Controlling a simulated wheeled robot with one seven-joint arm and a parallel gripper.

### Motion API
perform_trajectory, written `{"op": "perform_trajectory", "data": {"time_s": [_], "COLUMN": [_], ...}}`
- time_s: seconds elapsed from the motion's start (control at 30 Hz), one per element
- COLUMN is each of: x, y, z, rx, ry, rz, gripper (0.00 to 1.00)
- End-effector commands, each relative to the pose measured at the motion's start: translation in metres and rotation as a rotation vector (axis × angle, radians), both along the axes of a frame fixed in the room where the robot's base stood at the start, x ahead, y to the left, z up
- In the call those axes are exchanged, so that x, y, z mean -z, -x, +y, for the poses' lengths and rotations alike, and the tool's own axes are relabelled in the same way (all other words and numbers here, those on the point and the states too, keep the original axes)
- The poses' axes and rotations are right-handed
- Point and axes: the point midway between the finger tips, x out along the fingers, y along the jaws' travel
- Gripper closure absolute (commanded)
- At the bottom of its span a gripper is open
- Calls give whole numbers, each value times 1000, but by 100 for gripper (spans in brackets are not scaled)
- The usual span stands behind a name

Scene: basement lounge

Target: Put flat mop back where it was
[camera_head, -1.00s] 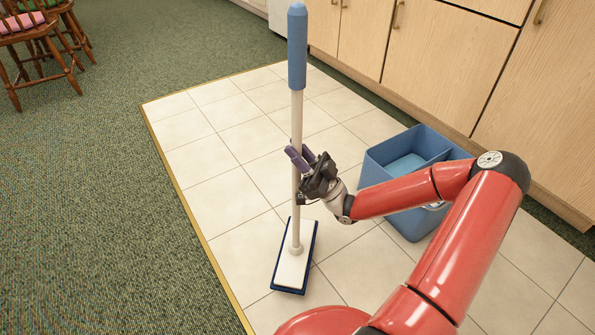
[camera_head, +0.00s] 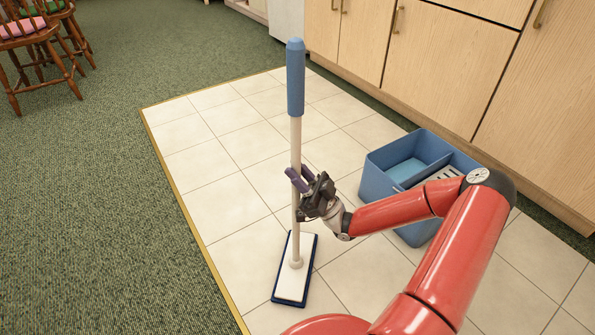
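The flat mop (camera_head: 296,150) stands upright, with a blue grip at the top, a pale pole and a white flat head with a dark blue pad at the bottom. My gripper (camera_head: 302,179) has its purple-tipped fingers around the pole, about midway down, and appears shut on it. The mop head (camera_head: 295,270) is at or just above the pale tiles, left of the blue bucket. I cannot tell whether the pad touches the floor.
The blue bucket (camera_head: 378,178), with two compartments and a grey slatted insert, stands on the tiles, partly behind my arm. Wooden cabinets (camera_head: 440,65) line the back right. Green carpet (camera_head: 90,200) lies left of the tiles' yellow edge. Wooden chairs (camera_head: 40,50) stand at the far left.

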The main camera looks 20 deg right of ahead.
Motion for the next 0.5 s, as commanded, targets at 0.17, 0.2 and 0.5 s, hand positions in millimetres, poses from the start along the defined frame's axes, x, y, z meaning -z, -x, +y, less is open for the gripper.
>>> {"op": "perform_trajectory", "data": {"time_s": [0.17,0.2,0.5], "x": [-1,-1,-7], "y": [0,0,0], "z": [0,0,0], "rx": [1,1,1], "ry": [0,0,0], "rz": [-1,-1,-1], "gripper": [57,57,57]}}
